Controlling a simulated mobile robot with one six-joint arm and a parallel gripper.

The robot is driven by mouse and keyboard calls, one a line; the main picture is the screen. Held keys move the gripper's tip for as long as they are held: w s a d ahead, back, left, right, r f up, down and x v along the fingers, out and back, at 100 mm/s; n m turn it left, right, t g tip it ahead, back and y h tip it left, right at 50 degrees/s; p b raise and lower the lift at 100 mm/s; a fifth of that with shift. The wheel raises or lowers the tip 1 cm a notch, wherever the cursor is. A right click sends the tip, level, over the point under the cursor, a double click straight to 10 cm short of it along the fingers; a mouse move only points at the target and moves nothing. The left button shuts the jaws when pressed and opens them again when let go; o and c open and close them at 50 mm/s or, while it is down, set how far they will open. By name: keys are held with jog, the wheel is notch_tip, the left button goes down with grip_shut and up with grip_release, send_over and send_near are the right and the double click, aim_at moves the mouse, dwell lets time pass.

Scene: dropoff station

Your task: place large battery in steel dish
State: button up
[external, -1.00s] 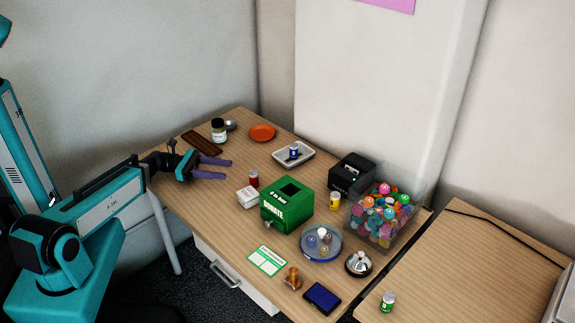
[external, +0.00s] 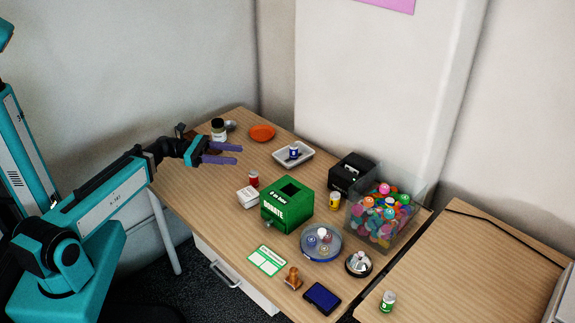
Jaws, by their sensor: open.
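My gripper (external: 239,154) is open and empty, with two purple fingers pointing right above the back left of the desk. A small grey metallic dish (external: 231,126) sits at the back left, partly hidden behind a dark-lidded jar (external: 218,130). Several small cylinders could be batteries: a red one (external: 253,179) just right of and below the gripper, a yellow one (external: 334,201) beside the green box, a blue one (external: 294,152) on a pale tray, and a green one (external: 388,301) on the right table. I cannot tell which is the large battery.
A green donation box (external: 287,211) stands mid-desk, with a white box (external: 247,198) at its left. An orange dish (external: 262,132) and the pale tray (external: 306,158) lie farther back. A clear bin of colourful items (external: 382,219) and a black device (external: 351,172) crowd the right.

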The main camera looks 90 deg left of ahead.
jog(key=shift+f, duration=0.15)
send_near(253, 175)
jog(key=shift+w+a+f+b, duration=0.2)
jog(key=shift+w+a+f, duration=0.15)
jog(key=shift+w, duration=0.25)
jog(key=shift+w+a+f+b, duration=0.15)
jog(key=shift+w+a+f, duration=0.15)
jog(key=shift+w, duration=0.3)
jog(key=shift+w+d+f, duration=0.15)
jog(key=shift+w+d, duration=0.05)
jog(key=shift+w, duration=0.4)
jog(key=shift+w, duration=0.1)
jog(key=shift+w+d, duration=0.2)
jog(key=shift+w, duration=0.8)
jog(key=shift+w+d, duration=0.2)
jog(key=shift+w, duration=0.8)
jog(key=shift+w+d, duration=0.2)
jog(key=shift+w, duration=0.8)
jog(key=shift+c, duration=0.4)
grip_shut()
